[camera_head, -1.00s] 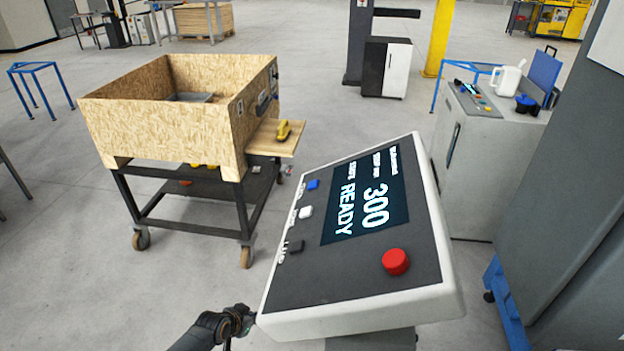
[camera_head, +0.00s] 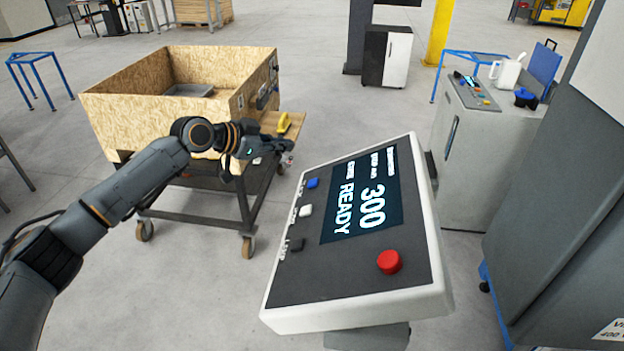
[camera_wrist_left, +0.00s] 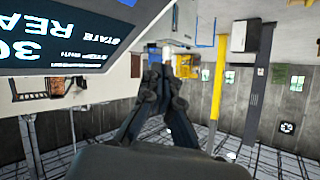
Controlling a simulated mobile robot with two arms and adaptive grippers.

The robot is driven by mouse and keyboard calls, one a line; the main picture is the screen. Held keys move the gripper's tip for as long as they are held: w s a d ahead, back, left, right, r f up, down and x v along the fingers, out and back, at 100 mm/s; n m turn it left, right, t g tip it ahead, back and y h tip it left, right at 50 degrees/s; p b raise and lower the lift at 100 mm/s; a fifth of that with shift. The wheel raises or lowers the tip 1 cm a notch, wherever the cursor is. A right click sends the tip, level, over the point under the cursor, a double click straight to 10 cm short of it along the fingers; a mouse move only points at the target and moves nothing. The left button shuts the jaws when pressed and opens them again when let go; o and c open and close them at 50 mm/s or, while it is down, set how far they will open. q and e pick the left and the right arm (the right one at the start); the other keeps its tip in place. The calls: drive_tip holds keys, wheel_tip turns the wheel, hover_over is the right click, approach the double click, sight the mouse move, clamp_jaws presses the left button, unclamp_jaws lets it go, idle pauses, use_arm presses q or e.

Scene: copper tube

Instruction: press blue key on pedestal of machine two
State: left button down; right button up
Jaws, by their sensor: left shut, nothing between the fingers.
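The pedestal panel (camera_head: 370,285) stands tilted in front of me, with a dark face and a screen (camera_head: 362,195) that reads 300 and READY. The blue key (camera_head: 313,183) is at its upper left edge, above a white key (camera_head: 305,210) and a black key (camera_head: 297,245). A red button (camera_head: 389,262) is at the lower right. My left gripper (camera_head: 288,158) is shut and empty, just up and left of the blue key, apart from it in the head view. In the left wrist view its fingers (camera_wrist_left: 160,75) point past the panel's edge. My right gripper is not in view.
A wooden crate (camera_head: 125,125) on a wheeled cart stands behind my left arm, with a yellow tool (camera_head: 284,122) on its side shelf. A grey cabinet (camera_head: 470,165) with a white jug (camera_head: 507,74) is at the right. A tall grey machine (camera_head: 560,200) borders the right side.

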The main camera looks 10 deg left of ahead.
sight(315, 178)
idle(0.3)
use_arm(q)
drive_tip(key=d+f+b, duration=0.1)
drive_tip(key=f, duration=0.1)
drive_tip(key=d+f, duration=0.1)
drive_tip(key=f, duration=0.1)
drive_tip(key=d+f+b, duration=0.1)
drive_tip(key=f, duration=0.1)
drive_tip(key=shift+d+f+b, duration=0.3)
drive_tip(key=shift+d, duration=0.1)
drive_tip(key=shift+d+f, duration=0.35)
drive_tip(key=shift+f, duration=0.15)
idle(0.7)
drive_tip(key=shift+d+f+b, duration=0.2)
drive_tip(key=shift+f+b, duration=0.15)
drive_tip(key=shift+b, duration=0.05)
drive_tip(key=shift+d+f, duration=0.25)
drive_tip(key=shift+f, duration=0.25)
idle(0.8)
drive_tip(key=shift+r, duration=0.1)
drive_tip(key=shift+a+r, duration=0.45)
drive_tip(key=shift+r, duration=0.3)
